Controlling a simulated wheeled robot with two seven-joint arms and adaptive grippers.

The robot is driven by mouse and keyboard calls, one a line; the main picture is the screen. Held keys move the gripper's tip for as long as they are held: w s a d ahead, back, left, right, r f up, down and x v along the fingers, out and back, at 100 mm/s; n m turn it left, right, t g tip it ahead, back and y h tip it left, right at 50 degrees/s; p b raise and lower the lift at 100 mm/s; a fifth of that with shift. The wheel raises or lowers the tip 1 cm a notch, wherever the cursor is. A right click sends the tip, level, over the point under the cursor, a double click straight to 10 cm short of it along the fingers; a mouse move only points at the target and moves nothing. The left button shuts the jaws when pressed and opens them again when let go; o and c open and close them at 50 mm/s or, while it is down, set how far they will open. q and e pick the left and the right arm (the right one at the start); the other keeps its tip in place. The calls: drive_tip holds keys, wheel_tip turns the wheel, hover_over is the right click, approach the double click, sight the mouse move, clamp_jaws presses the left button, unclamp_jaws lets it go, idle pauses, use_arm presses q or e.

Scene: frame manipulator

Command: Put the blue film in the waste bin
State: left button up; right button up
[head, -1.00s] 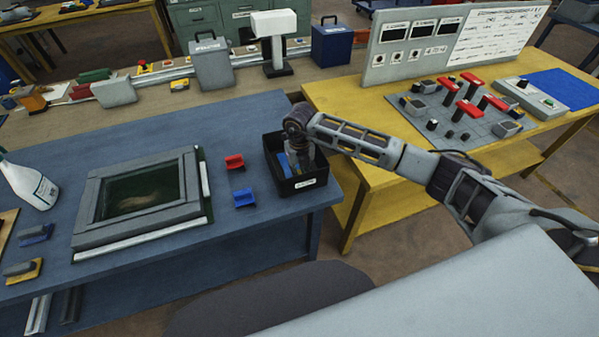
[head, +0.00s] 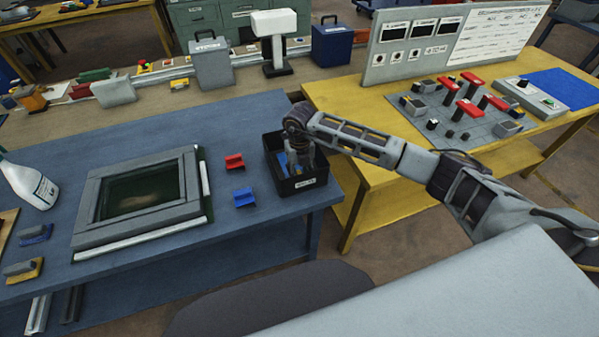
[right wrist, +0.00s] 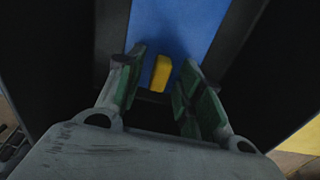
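The waste bin (head: 301,185) is a black open box with a white label, at the right end of the blue table. The blue film (head: 283,160) shows partly inside the bin, beside my right gripper (head: 302,160), which points down into it. In the right wrist view the blue film (right wrist: 178,28) lies beyond the fingers, with a yellow tab (right wrist: 160,73) at its near end. The green-padded fingers of my right gripper (right wrist: 160,88) stand apart on either side of the tab, with gaps visible. My left gripper is out of view.
A grey frame (head: 141,196) with a dark pane lies left of the bin. Red (head: 234,162) and blue (head: 243,197) small blocks sit between them. A white spray bottle (head: 28,185) stands at far left. A yellow table (head: 380,195) with a control panel is at right.

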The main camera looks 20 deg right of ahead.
wheel_tip(320, 180, up, 12)
drive_tip(key=b, duration=0.1)
drive_tip(key=shift+b, duration=0.4)
drive_tip(key=shift+f, duration=0.1)
idle(0.4)
idle(0.3)
